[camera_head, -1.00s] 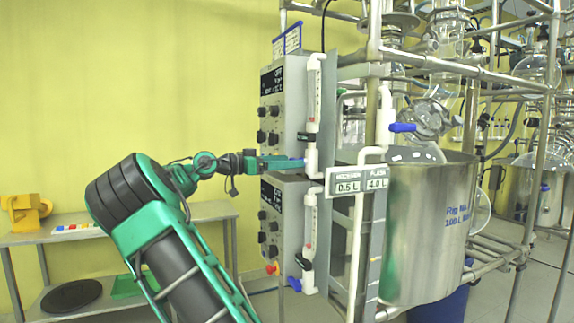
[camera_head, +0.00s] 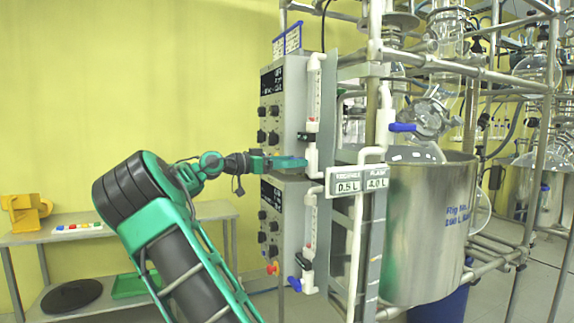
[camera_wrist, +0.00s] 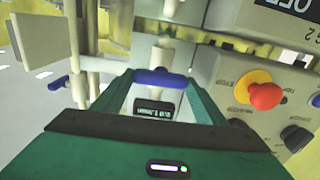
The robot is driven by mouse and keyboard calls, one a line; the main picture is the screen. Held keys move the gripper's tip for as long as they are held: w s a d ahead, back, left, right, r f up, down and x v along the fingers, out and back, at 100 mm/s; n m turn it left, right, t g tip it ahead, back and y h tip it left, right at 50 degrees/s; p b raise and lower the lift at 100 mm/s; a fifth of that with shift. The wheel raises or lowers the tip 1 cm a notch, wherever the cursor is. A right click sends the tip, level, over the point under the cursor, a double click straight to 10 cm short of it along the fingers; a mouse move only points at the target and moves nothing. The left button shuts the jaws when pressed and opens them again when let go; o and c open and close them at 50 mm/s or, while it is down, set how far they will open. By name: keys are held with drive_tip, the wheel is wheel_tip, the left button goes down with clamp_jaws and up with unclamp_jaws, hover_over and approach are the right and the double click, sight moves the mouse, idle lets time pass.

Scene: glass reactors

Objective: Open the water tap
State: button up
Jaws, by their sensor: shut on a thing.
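The water tap's blue handle (camera_head: 291,162) sits at the foot of the upper white tube with a scale (camera_head: 313,90), on the front of the control panel. My gripper (camera_head: 284,163) reaches it from the left, roughly level. In the wrist view the blue handle (camera_wrist: 163,77) lies crosswise between my two green fingers (camera_wrist: 160,92), which are shut on it. A white pipe passes behind it. The fingers partly hide the handle in the head view, so its exact angle is hard to tell.
A second blue handle (camera_head: 295,284) is on the lower white tube, and another (camera_head: 402,127) is on a white pipe at right. A red button (camera_wrist: 266,96) and black knobs are close by on the panel. A steel vessel (camera_head: 430,230) stands right; a shelf table (camera_head: 130,228) stands left.

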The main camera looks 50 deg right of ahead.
drive_tip(key=shift+w, duration=0.1)
drive_tip(key=shift+w+d+f+n, duration=0.1)
drive_tip(key=shift+w+n, duration=0.05)
drive_tip(key=shift+n, duration=2.65)
drive_tip(key=shift+w+a+f+n, duration=0.1)
drive_tip(key=shift+n, duration=2.7)
drive_tip(key=shift+w+d+f+n, duration=0.1)
drive_tip(key=shift+w+n, duration=0.05)
drive_tip(key=shift+n, duration=2.65)
drive_tip(key=o, duration=1.1)
drive_tip(key=shift+c, duration=0.2)
drive_tip(key=shift+s, duration=0.1)
